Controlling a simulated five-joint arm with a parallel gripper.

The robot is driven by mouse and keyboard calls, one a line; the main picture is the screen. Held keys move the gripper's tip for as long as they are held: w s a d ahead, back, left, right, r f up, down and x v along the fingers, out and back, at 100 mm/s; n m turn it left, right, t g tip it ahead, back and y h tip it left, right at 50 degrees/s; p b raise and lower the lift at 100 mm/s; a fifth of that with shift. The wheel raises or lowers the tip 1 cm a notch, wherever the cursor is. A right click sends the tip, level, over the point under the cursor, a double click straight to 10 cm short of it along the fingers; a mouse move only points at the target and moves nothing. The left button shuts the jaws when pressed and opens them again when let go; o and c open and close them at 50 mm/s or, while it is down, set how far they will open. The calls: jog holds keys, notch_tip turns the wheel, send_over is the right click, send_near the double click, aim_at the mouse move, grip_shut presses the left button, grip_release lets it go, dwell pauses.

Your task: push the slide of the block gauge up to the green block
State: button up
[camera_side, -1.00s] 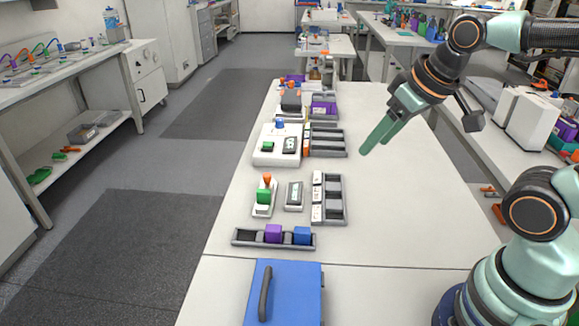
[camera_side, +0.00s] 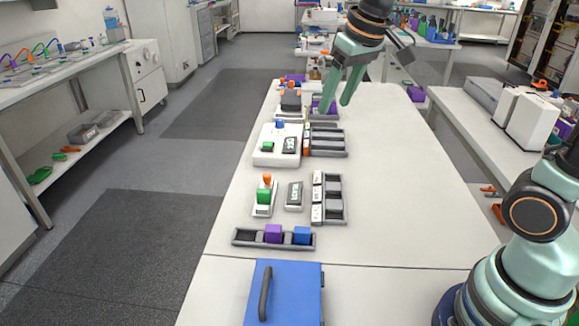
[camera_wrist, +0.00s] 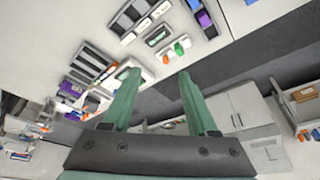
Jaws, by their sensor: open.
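The block gauge has a small white base (camera_side: 262,212) on the left part of the table. The green block (camera_side: 264,196) stands on it, with an orange piece (camera_side: 267,180), which looks like the slide, just behind. In the wrist view the green block (camera_wrist: 179,49) and the orange piece (camera_wrist: 165,59) look a little apart, but the gap is too small to judge. My gripper (camera_side: 338,105) is open and empty, above the far part of the table, well behind the gauge. Its fingers (camera_wrist: 157,75) also show in the wrist view.
A grey display unit (camera_side: 295,196) and a grey tray (camera_side: 334,212) stand right of the gauge. A rail with purple and blue blocks (camera_side: 240,237) lies in front. A white device (camera_side: 266,158) stands behind, with more trays beyond. The table's right side is clear.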

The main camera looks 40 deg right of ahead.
jog(key=w+a+f+g, duration=0.1)
jog(key=w+f+g, duration=0.15)
jog(key=w, duration=0.85)
jog(key=g, duration=0.2)
send_over(267, 175)
notch_tip(267, 175, down, 12)
jog(key=shift+t, duration=0.25)
notch_tip(267, 175, down, 12)
jog(key=shift+w+d+r, duration=0.1)
jog(key=shift+r, duration=0.05)
jog(key=shift+c, duration=0.3)
grip_shut()
